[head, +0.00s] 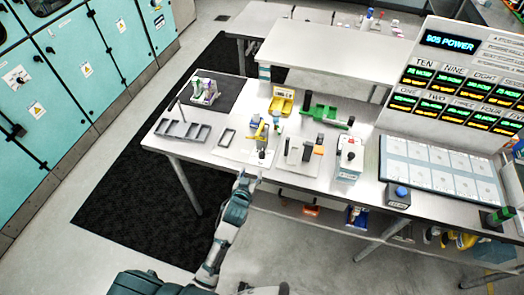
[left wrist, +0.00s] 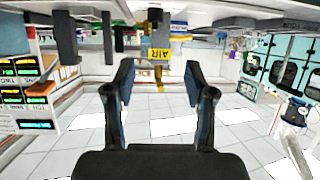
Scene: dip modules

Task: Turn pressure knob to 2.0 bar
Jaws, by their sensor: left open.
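The air module on the bench shows yellow and blue parts (head: 262,130) on a white base plate in the head view. A small dark upright part (head: 262,154) stands at its near edge. Which part is the pressure knob is too small to tell. My left gripper (head: 247,176) is at the bench's front edge, just in front of this plate. In the left wrist view, the scene appears upside down. The left gripper's fingers (left wrist: 158,82) are apart, with nothing held. Beyond the gap is a yellow block marked AIR (left wrist: 160,54). My right gripper is not seen.
A grey tray (head: 184,132) lies left on the bench. A large display panel (head: 455,85) rises at the right.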

